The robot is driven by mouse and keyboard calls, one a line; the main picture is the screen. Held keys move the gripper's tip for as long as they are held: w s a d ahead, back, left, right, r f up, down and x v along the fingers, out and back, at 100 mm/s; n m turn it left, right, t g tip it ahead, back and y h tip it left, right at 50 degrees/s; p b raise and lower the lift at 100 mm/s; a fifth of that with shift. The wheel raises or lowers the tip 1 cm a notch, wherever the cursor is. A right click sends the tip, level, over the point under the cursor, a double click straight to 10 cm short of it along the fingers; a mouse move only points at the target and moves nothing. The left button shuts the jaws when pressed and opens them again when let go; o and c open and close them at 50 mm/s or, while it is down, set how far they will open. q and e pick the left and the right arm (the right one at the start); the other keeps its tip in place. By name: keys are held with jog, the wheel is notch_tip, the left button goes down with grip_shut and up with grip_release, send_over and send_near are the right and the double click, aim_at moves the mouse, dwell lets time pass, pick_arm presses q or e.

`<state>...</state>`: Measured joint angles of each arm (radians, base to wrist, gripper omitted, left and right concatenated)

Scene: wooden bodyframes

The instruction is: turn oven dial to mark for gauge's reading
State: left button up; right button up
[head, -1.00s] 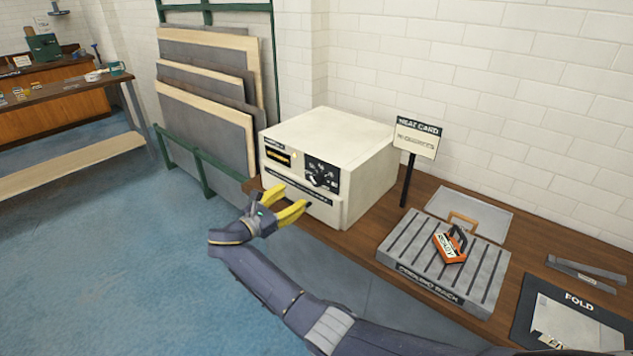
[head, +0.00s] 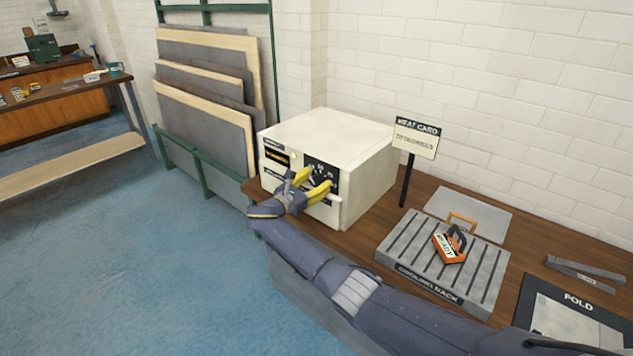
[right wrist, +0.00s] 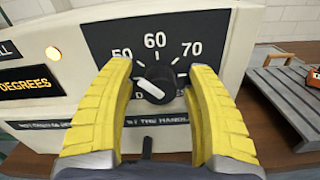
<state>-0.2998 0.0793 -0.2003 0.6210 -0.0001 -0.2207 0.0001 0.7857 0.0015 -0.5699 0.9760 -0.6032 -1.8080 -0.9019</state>
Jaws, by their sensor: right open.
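The cream oven (head: 330,150) stands on the wooden bench against the wall. Its dial (right wrist: 154,84) is a dark knob with a white pointer, on a black plate marked 50, 60 and 70. The pointer tilts to the upper left, toward the 50 side. My right gripper (head: 315,180) is open, its yellow fingers at the oven front; in the right wrist view the fingers (right wrist: 155,85) stand on either side of the dial, and I cannot tell whether they touch it. A display (right wrist: 30,83) reading "DEGREES" is left of the dial, its left part cut off. My left gripper is not seen.
A heat card sign (head: 415,137) stands right of the oven, its small print unreadable. A grey cooling rack (head: 400,250) holds an orange "READY" block (head: 447,249). A lit lamp (right wrist: 53,53) is left of the dial plate. A handle bar crosses below the dial.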

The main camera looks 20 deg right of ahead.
jog(key=shift+c, duration=0.5)
grip_shut()
